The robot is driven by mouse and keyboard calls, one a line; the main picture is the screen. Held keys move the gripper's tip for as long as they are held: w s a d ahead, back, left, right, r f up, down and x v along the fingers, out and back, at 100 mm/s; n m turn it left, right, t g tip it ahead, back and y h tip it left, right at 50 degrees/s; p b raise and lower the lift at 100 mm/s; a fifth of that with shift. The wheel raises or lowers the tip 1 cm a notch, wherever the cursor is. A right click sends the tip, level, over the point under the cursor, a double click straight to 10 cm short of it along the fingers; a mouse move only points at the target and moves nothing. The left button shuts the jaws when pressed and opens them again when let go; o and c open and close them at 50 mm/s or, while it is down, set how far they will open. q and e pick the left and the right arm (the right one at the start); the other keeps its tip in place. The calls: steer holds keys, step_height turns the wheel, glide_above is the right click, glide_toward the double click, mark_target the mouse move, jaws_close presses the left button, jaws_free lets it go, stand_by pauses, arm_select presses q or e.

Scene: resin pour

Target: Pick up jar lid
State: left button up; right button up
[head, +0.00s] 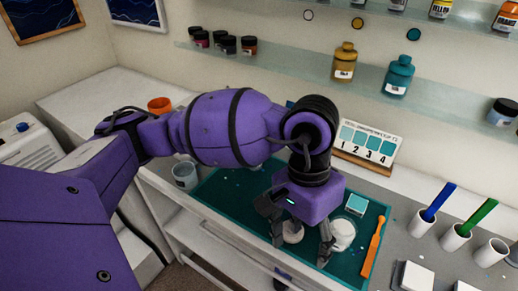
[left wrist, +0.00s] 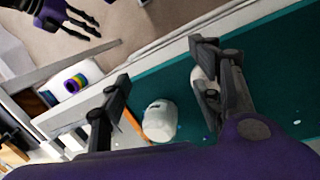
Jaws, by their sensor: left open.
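My left gripper (head: 300,252) is open and points down over the teal mat (head: 218,198); its two fingers also show in the left wrist view (left wrist: 160,65). A white round jar (head: 343,232) stands on the mat just right of the right-hand finger in the head view; it also shows in the left wrist view (left wrist: 159,122). A pale round object (head: 293,234) lies behind the fingers, partly hidden, and shows behind one finger in the left wrist view (left wrist: 198,76). I cannot tell which is the jar lid. A dark, fingered hand, probably my right gripper (left wrist: 82,22), shows over the floor.
An orange tool (head: 373,246) lies at the mat's right. A small teal tile (head: 356,204) is behind the jar. A numbered swatch card (head: 367,143) stands behind the mat.

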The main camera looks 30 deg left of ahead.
mark_target(289, 237)
arm_select(q)
steer(key=shift+m+t+y, duration=0.5)
steer(key=shift+t+y, duration=0.2)
steer(key=shift+y, duration=0.1)
steer(key=w+a+r, duration=0.1)
steer(key=w, duration=0.1)
steer(key=w+a+r, duration=0.2)
steer(key=shift+a, duration=0.15)
steer(key=shift+w+a+f, duration=0.1)
steer(key=shift+w+a, duration=0.05)
steer(key=shift+a, duration=0.05)
steer(key=f+p, duration=0.1)
steer(key=f, duration=0.5)
steer(key=shift+w+f, duration=0.2)
steer(key=shift+f, duration=0.45)
arm_select(e)
steer(key=shift+w+d+r, duration=0.1)
steer(key=shift+w+r, duration=0.1)
steer(key=shift+r, duration=0.25)
steer(key=shift+w+d+r, duration=0.1)
steer(key=shift+w+r, duration=0.05)
steer(key=shift+r, duration=0.3)
arm_select(q)
steer(key=c, duration=0.8)
arm_select(e)
steer(key=shift+w+a, duration=0.15)
steer(key=shift+w, duration=0.25)
